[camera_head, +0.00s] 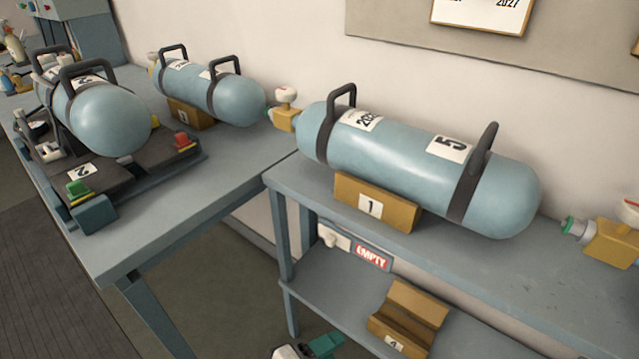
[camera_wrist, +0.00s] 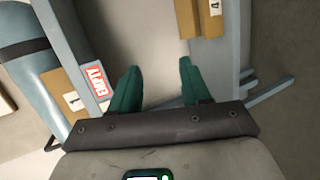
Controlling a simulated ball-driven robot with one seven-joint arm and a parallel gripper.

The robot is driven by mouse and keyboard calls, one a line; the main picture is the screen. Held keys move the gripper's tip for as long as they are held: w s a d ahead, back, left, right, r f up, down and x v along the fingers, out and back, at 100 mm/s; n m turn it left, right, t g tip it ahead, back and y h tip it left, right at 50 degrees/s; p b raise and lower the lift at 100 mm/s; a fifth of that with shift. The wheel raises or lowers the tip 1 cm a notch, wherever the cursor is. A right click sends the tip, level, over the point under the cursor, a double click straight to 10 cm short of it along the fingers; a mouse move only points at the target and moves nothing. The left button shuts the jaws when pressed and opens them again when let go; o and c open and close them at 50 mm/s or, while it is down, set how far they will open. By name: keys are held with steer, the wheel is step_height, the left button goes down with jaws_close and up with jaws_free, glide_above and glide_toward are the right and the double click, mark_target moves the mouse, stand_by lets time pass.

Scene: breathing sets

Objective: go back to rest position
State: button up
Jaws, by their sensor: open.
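My gripper (camera_wrist: 159,68) is open in the wrist view, its two green fingers apart with nothing between them. In the head view a green finger and a pale part of my gripper (camera_head: 322,345) show at the bottom edge, in front of the lower shelf; the rest is cut off. A blue cylinder marked 5 (camera_head: 400,165) lies on the upper shelf in holder 1 (camera_head: 375,203). The cylinder (camera_wrist: 30,75) also shows at the left of the wrist view. My gripper is apart from it.
A workbench (camera_head: 190,215) at left carries more blue cylinders, one (camera_head: 110,118) on a dark stand. A valve fitting (camera_head: 605,240) stands at the right.

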steer(key=s+d+f+m+g+y, duration=0.2)
steer(key=s+d+f, duration=0.15)
steer(key=d, duration=0.45)
steer(key=s+d+f+m+g+y, duration=0.25)
steer(key=s+d, duration=0.25)
steer(key=d, duration=0.3)
steer(key=s+d+f+m+g+y, duration=0.25)
steer(key=s+d+f, duration=0.2)
steer(key=d, duration=0.45)
steer(key=s+d+r+m+y, duration=0.1)
steer(key=s+d+r+y, duration=0.15)
steer(key=s, duration=0.45)
step_height(320, 180, up, 12)
steer(key=a+y+p, duration=0.1)
steer(key=p, duration=1.1)
steer(key=shift+s, duration=0.35)
